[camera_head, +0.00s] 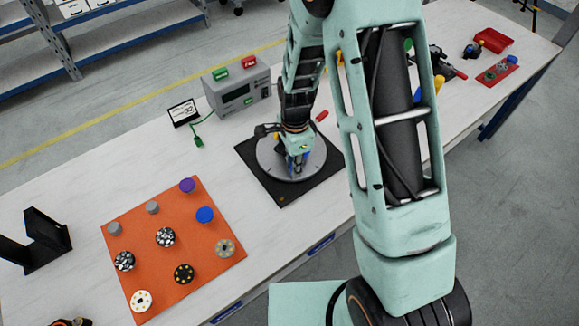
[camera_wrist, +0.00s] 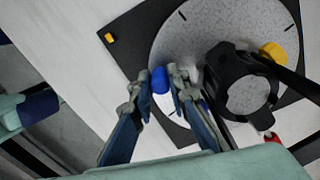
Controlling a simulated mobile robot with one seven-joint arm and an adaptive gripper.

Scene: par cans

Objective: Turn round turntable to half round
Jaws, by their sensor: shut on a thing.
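The round turntable (camera_head: 268,160) is a grey disc on a black square base (camera_head: 263,187). In the wrist view the speckled disc (camera_wrist: 190,35) shows dark tick marks near its rim, and the black base (camera_wrist: 133,45) has a yellow mark (camera_wrist: 109,38) near one corner. My gripper (camera_wrist: 158,82) is over the disc, shut on a blue knob (camera_wrist: 160,80) between its fingertips. It also shows in the head view (camera_head: 298,165), low over the disc. A black ring-shaped fixture (camera_wrist: 226,90) stands on the disc beside the gripper, with a yellow knob (camera_wrist: 273,52) behind it.
A grey instrument box (camera_head: 240,90) and a small display (camera_head: 183,112) stand behind the turntable. An orange mat (camera_head: 190,245) with several round parts lies left. A black bracket (camera_head: 42,240) is at far left. Red trays (camera_head: 493,40) and tools lie at far right.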

